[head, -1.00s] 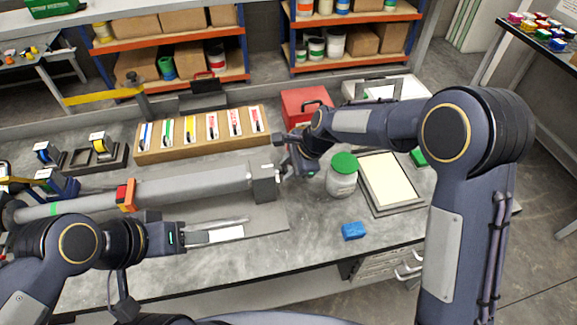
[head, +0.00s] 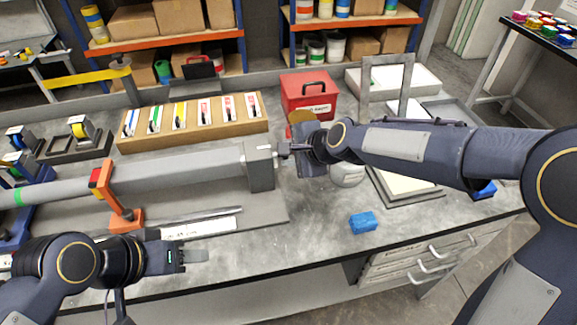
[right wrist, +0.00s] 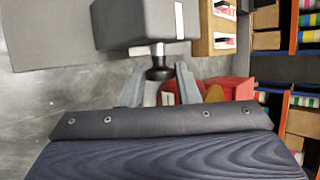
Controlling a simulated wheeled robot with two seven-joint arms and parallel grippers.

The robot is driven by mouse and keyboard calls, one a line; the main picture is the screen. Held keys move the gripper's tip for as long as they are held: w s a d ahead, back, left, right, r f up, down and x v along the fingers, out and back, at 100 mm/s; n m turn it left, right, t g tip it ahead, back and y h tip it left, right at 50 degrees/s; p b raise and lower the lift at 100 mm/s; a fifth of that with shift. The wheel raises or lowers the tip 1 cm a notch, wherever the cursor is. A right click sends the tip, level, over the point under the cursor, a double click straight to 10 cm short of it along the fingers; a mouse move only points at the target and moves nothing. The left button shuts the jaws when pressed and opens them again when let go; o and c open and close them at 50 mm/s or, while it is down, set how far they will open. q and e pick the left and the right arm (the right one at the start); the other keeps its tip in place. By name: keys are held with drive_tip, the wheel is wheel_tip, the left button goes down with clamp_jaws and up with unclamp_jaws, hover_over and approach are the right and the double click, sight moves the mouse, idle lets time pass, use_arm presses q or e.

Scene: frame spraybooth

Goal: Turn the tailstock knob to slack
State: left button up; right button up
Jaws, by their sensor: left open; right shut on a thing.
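The tailstock (head: 260,166) is a grey block at the right end of the long grey bar. Its small dark knob (head: 284,149) sticks out from the right face. In the right wrist view the knob (right wrist: 158,70) stands on a light shaft out of the tailstock (right wrist: 145,22). My right gripper (head: 290,150) is at the knob. In the right wrist view its two fingers (right wrist: 162,82) are on either side of the knob, shut on it. The knob's turn angle cannot be told. My left gripper (head: 195,256) is open and empty over the bench's front edge.
A red toolbox (head: 308,97) stands behind my right gripper. A jar (head: 347,173), partly hidden by my right arm, and a blue block (head: 363,222) are to the right. An orange clamp (head: 118,197) crosses the bar. The bench before the tailstock is clear.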

use_arm(q)
wheel_tip(320, 180, down, 3)
drive_tip(key=shift+f+b, duration=0.1)
drive_tip(key=shift+b, duration=0.85)
drive_tip(key=shift+f+b, duration=0.6)
use_arm(e)
drive_tip(key=shift+s+f+t+y, duration=0.15)
drive_tip(key=shift+t+y, duration=0.15)
drive_tip(key=shift+t, duration=0.3)
drive_tip(key=o, duration=1)
drive_tip(key=shift+c, duration=0.2)
use_arm(q)
drive_tip(key=shift+r+p, duration=0.75)
use_arm(e)
drive_tip(key=v, duration=0.8)
